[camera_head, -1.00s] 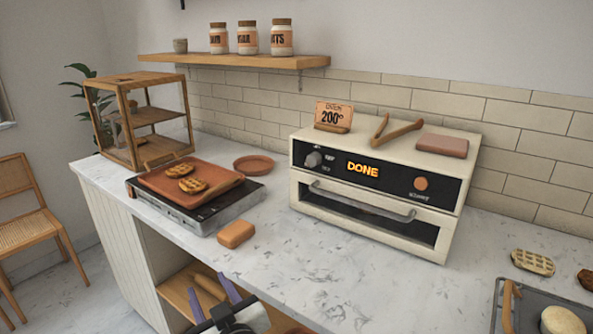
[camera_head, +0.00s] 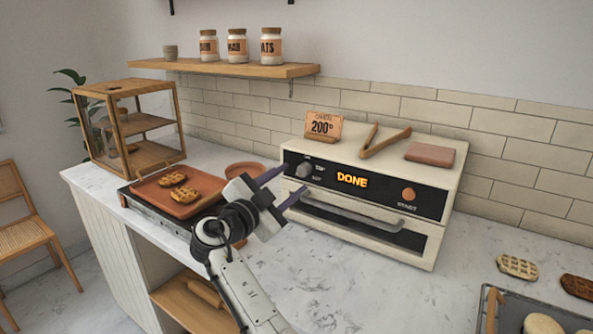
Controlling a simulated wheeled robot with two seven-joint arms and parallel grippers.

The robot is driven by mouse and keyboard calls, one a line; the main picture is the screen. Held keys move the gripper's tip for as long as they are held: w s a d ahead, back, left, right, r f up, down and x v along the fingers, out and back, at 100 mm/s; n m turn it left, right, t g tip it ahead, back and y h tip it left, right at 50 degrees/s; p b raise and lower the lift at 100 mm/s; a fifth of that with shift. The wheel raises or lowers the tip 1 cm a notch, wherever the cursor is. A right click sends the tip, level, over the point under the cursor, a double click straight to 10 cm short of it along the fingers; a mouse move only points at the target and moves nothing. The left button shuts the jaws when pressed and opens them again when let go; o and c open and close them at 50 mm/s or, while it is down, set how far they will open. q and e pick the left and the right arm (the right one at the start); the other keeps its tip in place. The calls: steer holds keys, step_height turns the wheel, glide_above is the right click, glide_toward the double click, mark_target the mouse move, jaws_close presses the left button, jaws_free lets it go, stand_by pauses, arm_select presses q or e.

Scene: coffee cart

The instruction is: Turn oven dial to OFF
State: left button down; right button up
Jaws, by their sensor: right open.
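The cream oven (camera_head: 400,165) stands on the marble counter. Its black front panel carries a grey round dial (camera_head: 304,169) at the left, with small labels around it too small to read. An orange display (camera_head: 352,180) reads "DONE", and an orange-brown button (camera_head: 408,194) sits at the right. My right gripper (camera_head: 285,184) is open and empty, its two purple fingers pointing right toward the dial. The fingers are just left of and below the dial, and I cannot tell whether they touch the oven. My left gripper is not in view.
A tray with two grilled pastries (camera_head: 178,186) lies left of my right arm. A shallow round dish (camera_head: 244,170) is behind my gripper. A "200°" sign (camera_head: 323,127), wooden tongs (camera_head: 384,139) and a reddish-brown block (camera_head: 430,154) lie on the oven. A long handle (camera_head: 350,210) juts from the oven door.

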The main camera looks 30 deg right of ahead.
mark_target(302, 172)
steer(key=shift+p+x, duration=0.4)
steer(key=shift+x, duration=1.5)
steer(key=c, duration=1.1)
steer(key=shift+o, duration=0.2)
